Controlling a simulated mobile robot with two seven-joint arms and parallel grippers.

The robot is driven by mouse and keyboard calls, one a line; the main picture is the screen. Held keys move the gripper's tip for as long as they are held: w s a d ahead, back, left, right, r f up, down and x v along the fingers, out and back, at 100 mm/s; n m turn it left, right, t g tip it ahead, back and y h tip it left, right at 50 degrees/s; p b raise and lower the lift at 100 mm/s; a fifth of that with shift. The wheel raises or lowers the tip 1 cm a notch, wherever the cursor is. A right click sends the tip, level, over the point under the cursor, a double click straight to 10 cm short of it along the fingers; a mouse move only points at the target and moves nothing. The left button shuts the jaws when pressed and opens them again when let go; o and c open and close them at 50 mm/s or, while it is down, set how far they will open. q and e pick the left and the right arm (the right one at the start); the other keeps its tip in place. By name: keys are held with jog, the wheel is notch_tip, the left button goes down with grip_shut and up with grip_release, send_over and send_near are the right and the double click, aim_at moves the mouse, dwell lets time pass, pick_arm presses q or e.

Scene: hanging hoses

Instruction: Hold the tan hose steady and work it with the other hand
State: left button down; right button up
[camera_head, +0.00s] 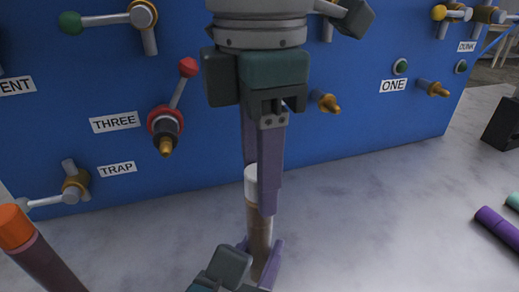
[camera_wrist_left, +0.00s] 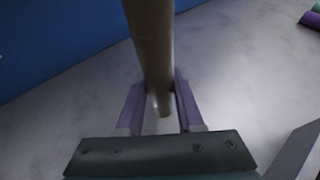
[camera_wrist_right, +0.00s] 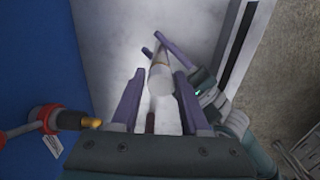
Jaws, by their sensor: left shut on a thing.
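The tan hose (camera_head: 259,226) stands roughly upright in front of the blue panel, with a white end (camera_head: 251,183) on top. My left gripper (camera_head: 259,256) is shut on it low down; the left wrist view shows the hose (camera_wrist_left: 152,45) between both purple fingers (camera_wrist_left: 160,98). My right gripper (camera_head: 258,200) comes down from above, its fingers beside the white end. In the right wrist view the white end (camera_wrist_right: 160,79) lies between the spread fingers (camera_wrist_right: 158,84), with gaps on both sides. Part of the hose is hidden behind a right finger in the head view.
The blue panel (camera_head: 340,130) behind carries valves, nozzles and labels. A red-handled valve (camera_head: 165,122) is left of my right gripper. A dark hose with an orange end (camera_head: 16,228) is at lower left. A purple piece (camera_head: 497,227) lies at right. The grey tabletop (camera_head: 390,220) between is clear.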

jog(key=o, duration=0.4)
jog(key=shift+r, duration=0.1)
